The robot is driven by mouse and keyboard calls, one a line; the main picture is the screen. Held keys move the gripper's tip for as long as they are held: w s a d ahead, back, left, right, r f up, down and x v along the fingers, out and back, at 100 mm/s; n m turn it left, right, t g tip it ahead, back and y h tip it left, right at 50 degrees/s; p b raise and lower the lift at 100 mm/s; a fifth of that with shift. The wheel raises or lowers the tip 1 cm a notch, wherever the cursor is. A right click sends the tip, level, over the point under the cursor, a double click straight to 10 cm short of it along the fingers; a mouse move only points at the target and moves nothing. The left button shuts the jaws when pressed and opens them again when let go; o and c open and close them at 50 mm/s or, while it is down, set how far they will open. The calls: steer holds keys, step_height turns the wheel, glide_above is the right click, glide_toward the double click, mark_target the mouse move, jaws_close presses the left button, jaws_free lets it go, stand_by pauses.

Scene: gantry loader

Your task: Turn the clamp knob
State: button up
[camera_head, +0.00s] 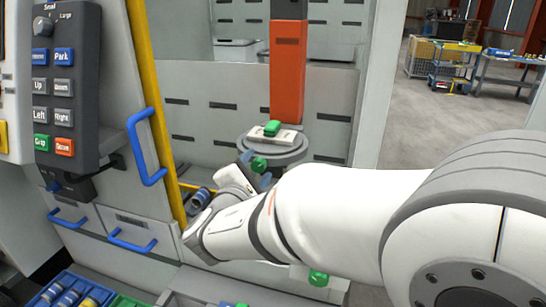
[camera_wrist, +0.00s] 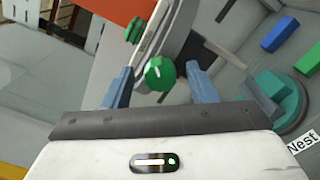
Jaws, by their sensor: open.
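A round green knob (camera_head: 258,163) sticks out from the side of a grey round table (camera_head: 293,153); I take it for the clamp knob. My gripper (camera_head: 257,168) is at this knob, with its blue fingers apart. In the wrist view the knob (camera_wrist: 158,74) lies between the two open fingers of my gripper (camera_wrist: 159,70), with a visible gap on each side. Whether the fingers reach around its depth, I cannot tell. A green block (camera_head: 272,128) sits on a pale plate on top of the round table; it also shows in the wrist view (camera_wrist: 133,30).
An orange column (camera_head: 288,75) stands behind the round table. A yellow post (camera_head: 155,90), a blue handle (camera_head: 148,150) and a button panel (camera_head: 68,85) are at the left. In the wrist view, a teal round part (camera_wrist: 278,95) is at the right near a "Nest" label (camera_wrist: 302,143).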

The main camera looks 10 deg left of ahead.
steer(key=shift+w, duration=0.65)
steer(key=c, duration=1)
steer(key=shift+o, duration=0.2)
